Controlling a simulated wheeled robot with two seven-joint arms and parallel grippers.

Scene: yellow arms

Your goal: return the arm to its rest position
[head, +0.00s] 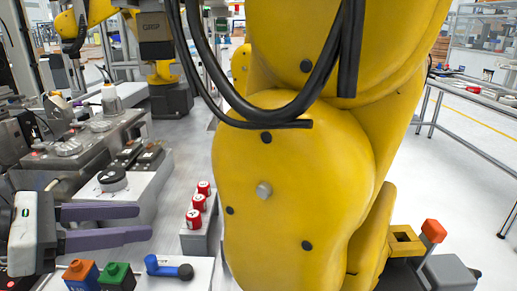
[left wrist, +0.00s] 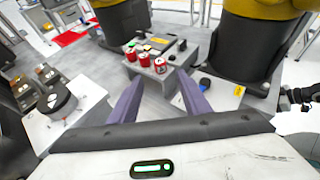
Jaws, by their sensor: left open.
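My left gripper (head: 147,222) is at the lower left of the head view, with a white body and two purple fingers pointing right. The fingers are apart with nothing between them. In the left wrist view the same gripper (left wrist: 160,80) shows both purple fingers spread, pointing toward a grey block with red-topped items. It appears clear of the things around it. My right gripper does not show clearly in either view.
A big yellow robot arm (head: 290,170) fills the middle of the head view. Red-topped items (head: 198,202) stand on a grey block beside it. A orange block (head: 80,275), a green block (head: 117,276) and a blue-handled part (head: 170,267) are below the gripper. Machinery (head: 80,150) lies behind.

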